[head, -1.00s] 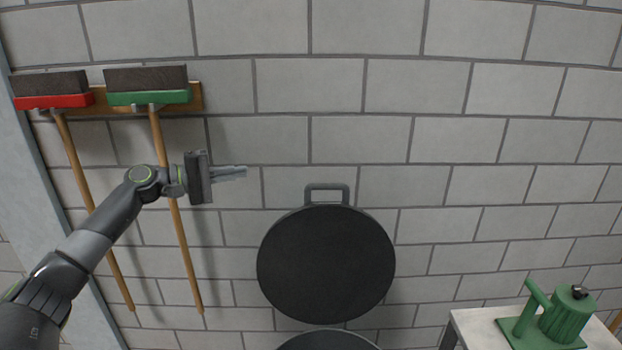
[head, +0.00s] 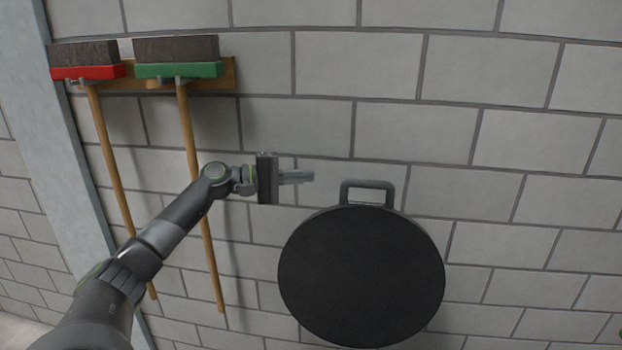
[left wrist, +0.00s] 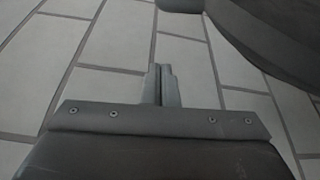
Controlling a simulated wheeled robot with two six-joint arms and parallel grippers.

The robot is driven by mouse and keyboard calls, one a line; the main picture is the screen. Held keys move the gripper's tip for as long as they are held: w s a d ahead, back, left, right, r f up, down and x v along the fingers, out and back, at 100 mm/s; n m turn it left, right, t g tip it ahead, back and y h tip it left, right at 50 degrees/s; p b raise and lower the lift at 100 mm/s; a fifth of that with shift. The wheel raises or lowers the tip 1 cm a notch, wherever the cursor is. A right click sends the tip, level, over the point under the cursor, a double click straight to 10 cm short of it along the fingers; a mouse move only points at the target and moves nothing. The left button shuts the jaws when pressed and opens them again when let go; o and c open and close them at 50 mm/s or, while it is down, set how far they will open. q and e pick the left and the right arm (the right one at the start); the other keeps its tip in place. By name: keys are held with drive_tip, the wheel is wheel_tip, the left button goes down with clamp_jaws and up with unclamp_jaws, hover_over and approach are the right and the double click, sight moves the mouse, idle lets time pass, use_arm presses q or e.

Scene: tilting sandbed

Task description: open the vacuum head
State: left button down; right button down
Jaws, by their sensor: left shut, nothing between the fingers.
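A round black disc (head: 361,275) with a grey loop handle (head: 367,185) at its top, likely the vacuum head, stands facing me in front of the wall in the head view. My left gripper (head: 304,177) is left of the handle, at about its height in the picture. Its fingers are shut, empty and point right, with a gap to the handle. In the left wrist view the shut fingers (left wrist: 162,76) show against the wall. The dark curved disc (left wrist: 275,45) fills the upper right there. My right gripper is not in view.
A red broom (head: 87,72) and a green broom (head: 178,70) hang from a wooden rack (head: 229,75) at the upper left, their handles behind my left arm. The block wall (head: 520,150) is bare to the right of the disc. A grey post (head: 48,130) stands at the left.

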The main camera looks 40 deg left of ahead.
use_arm(q)
drive_tip(key=w+d+p, duration=0.1)
drive_tip(key=d, duration=0.1)
drive_tip(key=d+p, duration=0.2)
drive_tip(key=d, duration=0.1)
drive_tip(key=w+d+p, duration=0.1)
drive_tip(key=d, duration=0.1)
drive_tip(key=shift+w+d+r+p, duration=0.1)
drive_tip(key=shift+w+d+p, duration=0.2)
drive_tip(key=shift+s, duration=0.15)
